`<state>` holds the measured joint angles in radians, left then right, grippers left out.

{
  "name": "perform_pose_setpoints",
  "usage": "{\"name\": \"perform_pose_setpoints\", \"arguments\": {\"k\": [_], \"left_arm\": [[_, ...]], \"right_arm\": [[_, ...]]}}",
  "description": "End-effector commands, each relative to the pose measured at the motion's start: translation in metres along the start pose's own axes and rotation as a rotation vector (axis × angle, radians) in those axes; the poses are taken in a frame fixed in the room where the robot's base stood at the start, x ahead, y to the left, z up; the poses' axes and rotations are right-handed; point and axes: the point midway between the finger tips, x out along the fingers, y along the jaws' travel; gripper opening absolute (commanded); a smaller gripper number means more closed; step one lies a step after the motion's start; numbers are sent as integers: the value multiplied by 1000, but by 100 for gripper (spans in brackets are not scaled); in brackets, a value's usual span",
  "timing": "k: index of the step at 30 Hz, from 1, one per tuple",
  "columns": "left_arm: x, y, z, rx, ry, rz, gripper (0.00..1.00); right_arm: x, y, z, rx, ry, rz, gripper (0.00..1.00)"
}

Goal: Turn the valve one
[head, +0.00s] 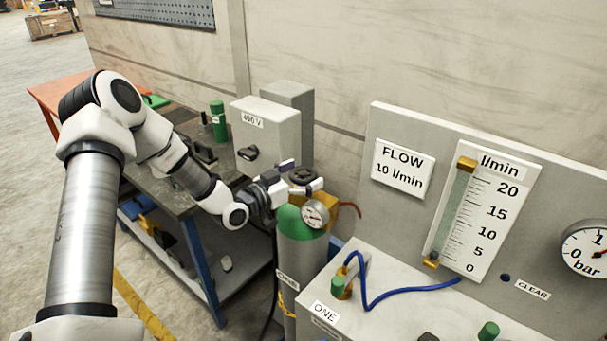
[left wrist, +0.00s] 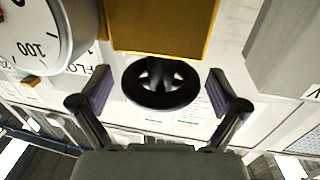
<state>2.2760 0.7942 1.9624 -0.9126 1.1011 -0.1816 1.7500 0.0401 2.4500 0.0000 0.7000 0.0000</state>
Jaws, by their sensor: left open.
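My left gripper (head: 302,184) is at the top of a green-shouldered gas cylinder (head: 301,246), away from that knob. The cylinder's black handwheel (head: 303,175) shows there, partly hidden. In the left wrist view the handwheel (left wrist: 160,84) lies between the two open fingers, with a gap on each side. My right gripper is not in view.
A round gauge (head: 314,214) sits beside the handwheel; it also shows close by in the left wrist view (left wrist: 38,32). A grey electrical box (head: 264,133) stands behind the gripper. A flow panel (head: 481,213) rises at the right. The workbench (head: 172,179) lies under my left arm.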

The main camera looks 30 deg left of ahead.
Motion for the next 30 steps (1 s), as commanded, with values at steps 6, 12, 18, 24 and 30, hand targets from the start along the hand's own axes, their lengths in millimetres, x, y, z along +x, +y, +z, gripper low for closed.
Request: {"name": "perform_pose_setpoints", "arguments": {"k": [6,12,18,24,30], "left_arm": [[1,0,0,-1,1,-1,98],[0,0,0,0,1,-1,38],[1,0,1,-1,2,-13,38],[2,2,5,-1,4,-144,38],[2,2,5,5,4,-349,38]], "right_arm": [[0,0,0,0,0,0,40],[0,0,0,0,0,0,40],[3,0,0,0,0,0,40],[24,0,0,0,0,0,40],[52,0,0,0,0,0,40]]}}
